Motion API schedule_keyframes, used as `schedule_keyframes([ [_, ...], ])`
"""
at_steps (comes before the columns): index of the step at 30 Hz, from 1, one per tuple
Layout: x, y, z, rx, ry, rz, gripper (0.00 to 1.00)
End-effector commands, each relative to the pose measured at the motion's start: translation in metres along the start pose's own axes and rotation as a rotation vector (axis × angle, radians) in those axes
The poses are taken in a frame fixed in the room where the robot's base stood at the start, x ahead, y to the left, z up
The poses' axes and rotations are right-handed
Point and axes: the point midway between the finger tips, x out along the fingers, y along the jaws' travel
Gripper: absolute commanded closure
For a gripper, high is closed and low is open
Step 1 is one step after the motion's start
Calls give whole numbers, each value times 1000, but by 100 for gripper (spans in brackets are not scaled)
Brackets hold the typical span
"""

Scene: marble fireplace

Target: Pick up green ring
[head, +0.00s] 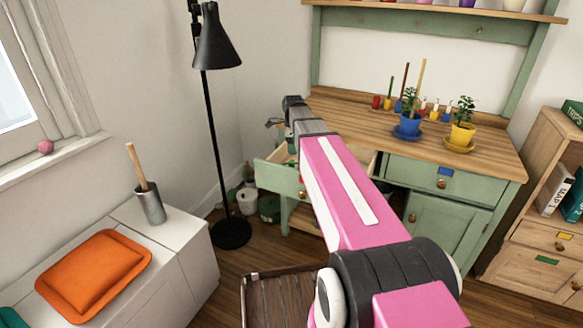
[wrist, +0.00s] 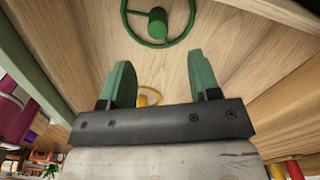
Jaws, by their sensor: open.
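In the wrist view, a green ring (wrist: 183,36) with a green knob at its middle lies on a bare wooden surface, partly cut off at the top edge. My gripper (wrist: 160,75) is open and empty, its two green fingers apart. The ring shows beyond the fingertips, with no finger around it. In the head view, my gripper (head: 275,123) is small, at the far end of my arm over the open drawer (head: 282,180) of the green workbench. The ring cannot be made out in the head view; the drawer's inside is largely hidden by my arm.
A yellow ring (wrist: 149,96) lies on the wood, partly behind my gripper. Wooden walls (wrist: 285,60) rise beside the surface. A blue pot (head: 408,124) and a yellow pot (head: 462,134) stand on the benchtop. A black floor lamp (head: 212,120) stands left of the drawer.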

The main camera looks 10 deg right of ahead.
Motion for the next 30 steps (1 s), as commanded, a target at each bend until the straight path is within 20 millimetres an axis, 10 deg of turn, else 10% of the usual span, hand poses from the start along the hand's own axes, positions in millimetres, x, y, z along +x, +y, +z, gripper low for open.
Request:
schedule_keyframes([
  [30,79,1,5,0,0,0,44],
])
